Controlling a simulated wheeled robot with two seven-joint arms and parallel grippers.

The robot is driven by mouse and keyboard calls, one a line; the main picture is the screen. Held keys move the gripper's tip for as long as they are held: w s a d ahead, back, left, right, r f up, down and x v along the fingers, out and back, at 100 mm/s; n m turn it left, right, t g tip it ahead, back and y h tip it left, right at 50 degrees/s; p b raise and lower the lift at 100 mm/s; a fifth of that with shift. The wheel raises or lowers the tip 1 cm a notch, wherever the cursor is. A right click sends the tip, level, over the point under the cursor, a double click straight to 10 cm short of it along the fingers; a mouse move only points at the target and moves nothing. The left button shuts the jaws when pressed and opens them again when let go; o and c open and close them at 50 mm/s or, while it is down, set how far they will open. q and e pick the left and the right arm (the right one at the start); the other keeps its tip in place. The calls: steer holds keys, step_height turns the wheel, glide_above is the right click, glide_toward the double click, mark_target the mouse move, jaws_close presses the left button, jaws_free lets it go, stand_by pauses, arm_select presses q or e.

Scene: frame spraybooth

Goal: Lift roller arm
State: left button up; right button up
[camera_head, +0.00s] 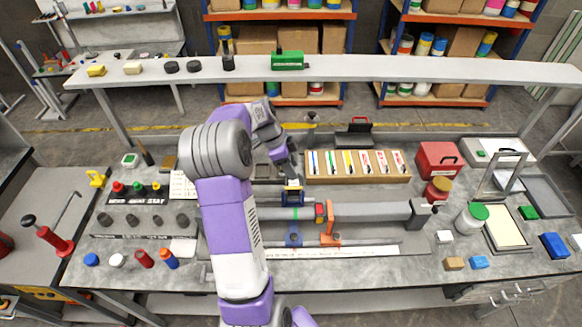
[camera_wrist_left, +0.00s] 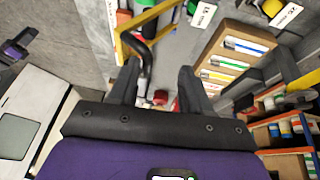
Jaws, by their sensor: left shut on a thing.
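My left gripper (camera_head: 291,176) reaches down over the middle of the bench, just left of the wooden marker tray. It is shut on a part that I take to be the roller arm, a small yellow-and-dark piece (camera_head: 292,188) above a blue support. A black bent rod (camera_wrist_left: 143,55) with a yellow frame (camera_wrist_left: 128,45) shows at the left finger. The exact contact is hidden. My right gripper is not in view.
A grey tube (camera_head: 370,211) lies across the bench, with an orange stand (camera_head: 329,238) and a blue stand (camera_head: 293,236) in front. The marker tray (camera_head: 358,181) is close on the right. A raised shelf (camera_head: 400,68) spans the back. A red box (camera_head: 437,160) stands farther right.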

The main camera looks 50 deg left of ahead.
arm_select(q)
steer(key=shift+a+f, duration=0.15)
steer(key=shift+f, duration=0.1)
stand_by(0.4)
steer(key=v, duration=0.7)
steer(key=shift+r, duration=0.3)
steer(key=shift+s, duration=0.1)
